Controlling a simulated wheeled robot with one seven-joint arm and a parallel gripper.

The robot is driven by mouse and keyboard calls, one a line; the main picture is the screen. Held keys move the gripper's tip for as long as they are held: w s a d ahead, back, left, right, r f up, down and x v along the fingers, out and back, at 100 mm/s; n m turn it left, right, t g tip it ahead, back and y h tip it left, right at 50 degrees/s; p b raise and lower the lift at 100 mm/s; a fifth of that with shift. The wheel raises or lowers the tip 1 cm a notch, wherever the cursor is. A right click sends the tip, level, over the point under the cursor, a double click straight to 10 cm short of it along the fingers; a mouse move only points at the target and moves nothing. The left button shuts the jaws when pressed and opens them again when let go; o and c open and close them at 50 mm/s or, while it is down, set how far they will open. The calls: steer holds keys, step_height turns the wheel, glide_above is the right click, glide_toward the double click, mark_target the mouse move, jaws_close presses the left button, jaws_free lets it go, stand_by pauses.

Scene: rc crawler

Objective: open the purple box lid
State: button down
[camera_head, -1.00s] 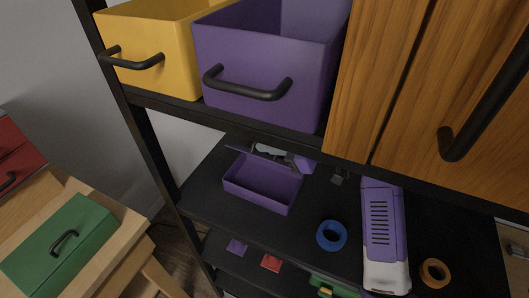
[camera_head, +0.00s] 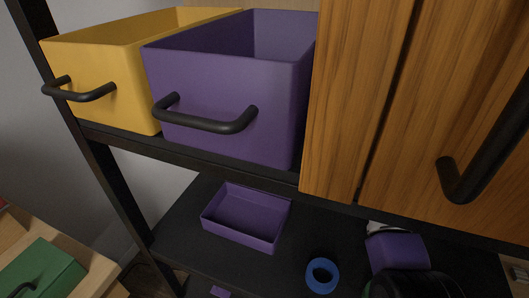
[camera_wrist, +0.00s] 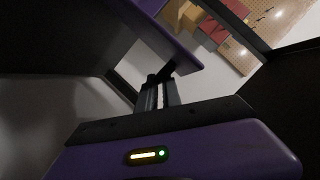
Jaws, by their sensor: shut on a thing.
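The small purple box (camera_head: 246,216) sits on the black shelf under the large bins. Its top is open and its inside looks empty in the head view. No lid shows on it or beside it there. In the wrist view my gripper (camera_wrist: 158,92) is shut on a dark piece that looks like a handle. This piece meets a purple panel (camera_wrist: 178,42), likely the lid, seen only in part. The head view does not show my gripper.
A large purple bin (camera_head: 225,105) and a yellow bin (camera_head: 105,70) stand on the shelf above, beside a wooden cabinet door (camera_head: 450,110). A blue ring (camera_head: 322,275) lies right of the box. A green box (camera_head: 45,268) is at lower left.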

steer(key=shift+w+d+f+b, duration=0.15)
steer(key=shift+w+f+b, duration=0.2)
steer(key=shift+w+f, duration=0.15)
steer(key=shift+f, duration=0.15)
steer(key=c, duration=1.8)
jaws_free()
steer(key=shift+r, duration=0.2)
steer(key=w+b+v, duration=0.1)
steer(key=v, duration=0.6)
steer(key=shift+s+d+b, duration=0.4)
steer(key=shift+s, duration=0.15)
steer(key=shift+r, duration=0.1)
